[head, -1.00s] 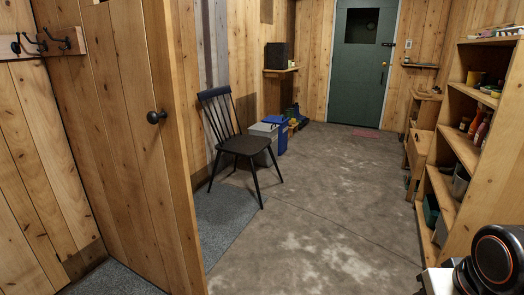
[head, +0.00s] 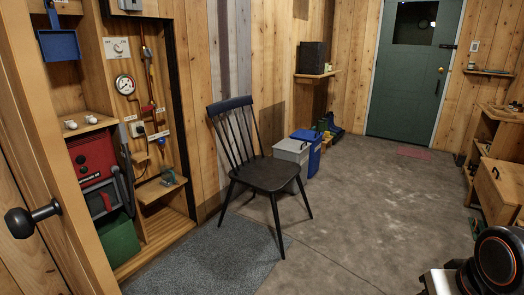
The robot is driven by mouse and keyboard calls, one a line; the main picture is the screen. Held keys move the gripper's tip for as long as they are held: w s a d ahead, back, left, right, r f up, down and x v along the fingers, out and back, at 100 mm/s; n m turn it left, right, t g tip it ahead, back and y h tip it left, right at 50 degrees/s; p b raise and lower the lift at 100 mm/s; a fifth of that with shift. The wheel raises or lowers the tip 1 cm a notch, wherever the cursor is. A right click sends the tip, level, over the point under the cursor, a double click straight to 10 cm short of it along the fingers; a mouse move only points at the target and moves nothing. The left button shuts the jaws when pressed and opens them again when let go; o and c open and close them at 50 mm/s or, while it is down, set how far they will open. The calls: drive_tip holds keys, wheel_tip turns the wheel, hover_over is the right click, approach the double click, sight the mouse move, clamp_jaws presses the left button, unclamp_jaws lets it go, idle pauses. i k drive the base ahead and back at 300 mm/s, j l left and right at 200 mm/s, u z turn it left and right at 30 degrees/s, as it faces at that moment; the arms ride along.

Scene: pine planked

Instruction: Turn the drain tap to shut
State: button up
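In the head view, an open wall recess at the left holds a panel with a round pressure gauge (head: 125,84), a copper-coloured pipe (head: 151,82) with small fittings, and several white labels too small to read. I cannot tell which fitting is the drain tap or how it is turned. My gripper is not in view. Only a black, orange-ringed part of my own arm shows at the lower right, far from the recess.
A wooden door with a black knob (head: 32,217) stands at the near left, beside the recess. A dark chair (head: 268,175) stands just right of the recess, partly on a grey mat (head: 205,262). Grey and blue bins (head: 307,152) stand behind it. Concrete floor (head: 375,200) is clear.

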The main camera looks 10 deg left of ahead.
sight(162, 140)
drive_tip(key=i+l+u, duration=0.1)
drive_tip(key=i+u, duration=0.3)
drive_tip(key=i+l+u, duration=0.25)
drive_tip(key=i+u, duration=0.2)
drive_tip(key=i+l+u, duration=0.8)
drive_tip(key=i+l, duration=0.05)
drive_tip(key=l, duration=0.05)
